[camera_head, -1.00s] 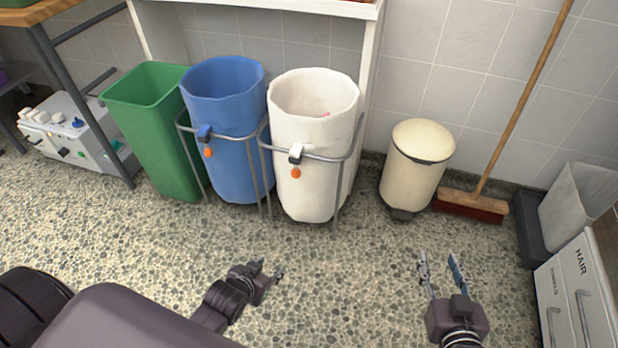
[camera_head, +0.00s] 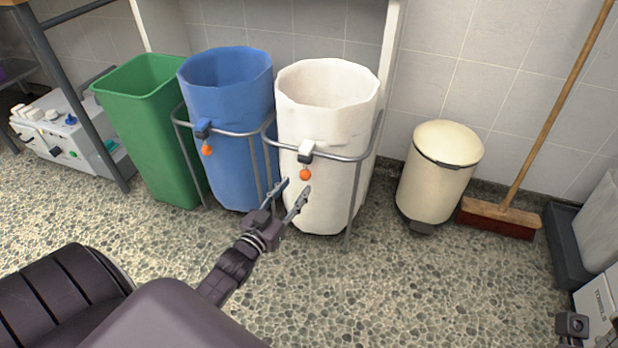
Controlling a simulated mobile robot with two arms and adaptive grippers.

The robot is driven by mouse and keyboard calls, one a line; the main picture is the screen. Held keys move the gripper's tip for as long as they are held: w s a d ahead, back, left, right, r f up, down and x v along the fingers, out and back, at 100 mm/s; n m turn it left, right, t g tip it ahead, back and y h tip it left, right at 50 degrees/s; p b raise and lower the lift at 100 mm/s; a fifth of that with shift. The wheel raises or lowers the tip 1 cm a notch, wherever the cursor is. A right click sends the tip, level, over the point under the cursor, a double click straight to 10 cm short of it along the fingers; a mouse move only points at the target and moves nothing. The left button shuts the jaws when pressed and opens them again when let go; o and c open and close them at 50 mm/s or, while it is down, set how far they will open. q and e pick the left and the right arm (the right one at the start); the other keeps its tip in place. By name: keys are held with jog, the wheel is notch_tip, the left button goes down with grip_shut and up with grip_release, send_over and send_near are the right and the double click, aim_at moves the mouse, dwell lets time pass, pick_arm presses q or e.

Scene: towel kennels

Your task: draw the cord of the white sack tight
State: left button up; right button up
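The white sack (camera_head: 322,120) stands open-mouthed in a grey metal hoop frame (camera_head: 362,157). On its front, at the hoop, is a white and dark toggle (camera_head: 305,152) with an orange ball (camera_head: 305,174) hanging just below it. My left gripper (camera_head: 294,190) is open and empty, its fingers pointing up toward the sack's lower front, below and a little left of the orange ball. I cannot tell whether a fingertip touches the sack. Of my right arm only a small dark part shows at the bottom right corner; its fingers are not visible.
A blue sack (camera_head: 226,110) with its own toggle and orange ball stands close on the left, then a green bin (camera_head: 150,130). A cream pedal bin (camera_head: 440,175) and a broom (camera_head: 500,217) stand on the right. The speckled floor in front (camera_head: 400,285) is clear.

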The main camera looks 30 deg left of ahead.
aim_at(303, 178)
pick_arm(q)
jog(key=w, duration=0.2)
jog(key=w+b, duration=0.1)
jog(key=w, duration=0.1)
jog(key=w+b, duration=0.1)
jog(key=w, duration=0.1)
jog(key=shift+w+a, duration=0.25)
jog(key=shift+w, duration=0.1)
jog(key=shift+c, duration=0.3)
grip_shut()
